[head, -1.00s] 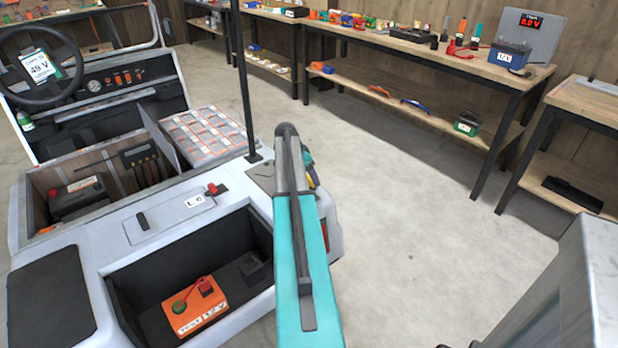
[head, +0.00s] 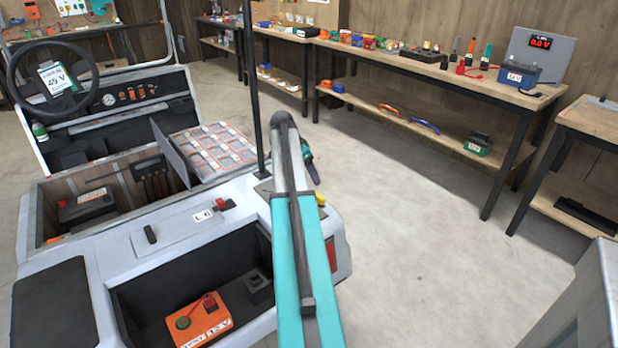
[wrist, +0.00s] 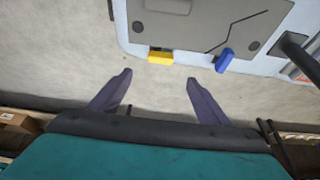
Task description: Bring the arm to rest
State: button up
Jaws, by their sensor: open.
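My gripper (wrist: 158,92) is open and empty in the wrist view, its two dark fingers apart over bare concrete floor. The edge of the pale cart (wrist: 215,60) lies beyond the fingertips, with a yellow piece (wrist: 160,57) and a blue piece (wrist: 224,60) on its rim. In the head view my teal arm reaches forward over the right side of the cart (head: 60,318). Most of my gripper is hidden behind the arm there; a dark part shows beside the arm's far end.
An orange battery (head: 200,322) sits in the cart's open bay. A black post (head: 253,100) stands close left of my arm. A workbench (head: 400,62) with tools runs along the back wall. A grey cabinet (head: 590,300) is at lower right. The floor between is clear.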

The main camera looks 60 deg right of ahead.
dwell(0.5)
jog(key=w+a+f+n+y, duration=0.1)
jog(key=w+a+f+n, duration=0.25)
jog(key=a, duration=0.65)
jog(key=w+a+f+n+t, duration=0.1)
jog(key=w+a+f+n, duration=0.3)
jog(key=a, duration=0.6)
jog(key=w+a+f+n+y, duration=0.1)
jog(key=w+a+f+n, duration=0.1)
jog(key=w+a+f, duration=0.5)
jog(key=s+a+f+n+y, duration=0.1)
jog(key=s+a+f+n, duration=0.25)
jog(key=a, duration=0.95)
jog(key=s+a+f+n+y, duration=0.1)
jog(key=s+a+f+n, duration=0.3)
jog(key=a, duration=0.9)
jog(key=s+a+f+n, duration=0.3)
jog(key=s+a+n, duration=0.2)
jog(key=a, duration=0.8)
jog(key=s+f+g, duration=0.2)
jog(key=s+f, duration=0.6)
jog(key=s, duration=0.4)
jog(key=s+f+g+p, duration=0.1)
jog(key=s+f+g, duration=0.2)
jog(key=s+f, duration=0.5)
jog(key=s, duration=0.4)
jog(key=shift+s+f, duration=0.2)
jog(key=shift+f, duration=0.15)
